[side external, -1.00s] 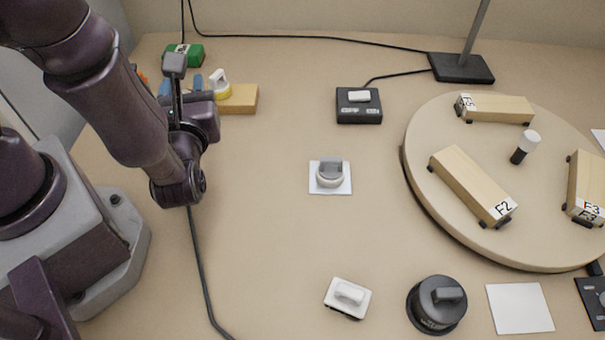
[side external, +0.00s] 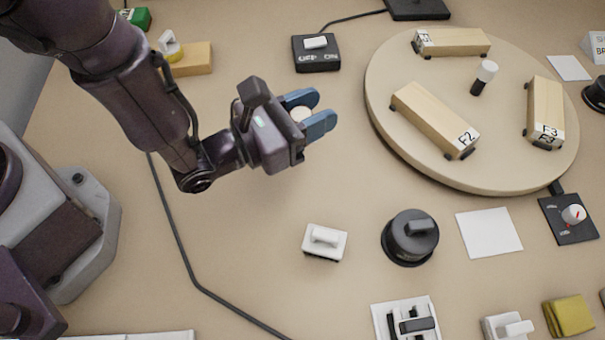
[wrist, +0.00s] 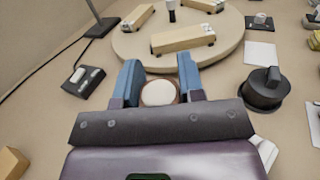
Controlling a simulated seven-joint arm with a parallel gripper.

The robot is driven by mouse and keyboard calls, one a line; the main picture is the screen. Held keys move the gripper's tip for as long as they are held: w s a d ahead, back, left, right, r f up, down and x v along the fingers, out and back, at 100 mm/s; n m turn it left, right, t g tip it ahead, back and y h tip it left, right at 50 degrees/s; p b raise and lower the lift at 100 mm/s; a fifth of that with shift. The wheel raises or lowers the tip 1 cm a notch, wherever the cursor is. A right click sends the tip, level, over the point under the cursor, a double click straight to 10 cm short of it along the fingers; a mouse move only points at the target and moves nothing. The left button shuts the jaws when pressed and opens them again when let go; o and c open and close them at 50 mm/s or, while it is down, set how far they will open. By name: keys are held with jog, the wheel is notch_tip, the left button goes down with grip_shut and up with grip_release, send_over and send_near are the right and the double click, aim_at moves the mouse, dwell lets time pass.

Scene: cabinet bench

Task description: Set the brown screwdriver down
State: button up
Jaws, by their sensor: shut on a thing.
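My gripper (side external: 319,110) reaches to the right over the bench, with its blue fingers on either side of a round, pale-topped thing (side external: 300,114). In the wrist view my gripper (wrist: 158,70) is shut on it, and its pale face with a brownish rim (wrist: 158,92) fills the gap. This fits the end of the brown screwdriver, but no shank shows and most of it is hidden by the fingers and palm. I cannot tell its height above the bench.
A round wooden turntable (side external: 480,184) with several labelled blocks stands to the right. A black switch box (side external: 316,55) lies behind the gripper. A white handled block (side external: 325,242) and a black knob (side external: 410,238) lie in front. Bare bench surrounds the gripper's left and front.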

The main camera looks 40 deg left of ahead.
jog(key=shift+d+f, duration=0.15)
jog(key=shift+f, duration=3.75)
jog(key=shift+s, duration=0.1)
jog(key=shift+f, duration=0.15)
jog(key=o, duration=0.9)
jog(key=shift+o, duration=0.2)
jog(key=shift+r, duration=0.2)
jog(key=v, duration=1.2)
jog(key=shift+f, duration=0.1)
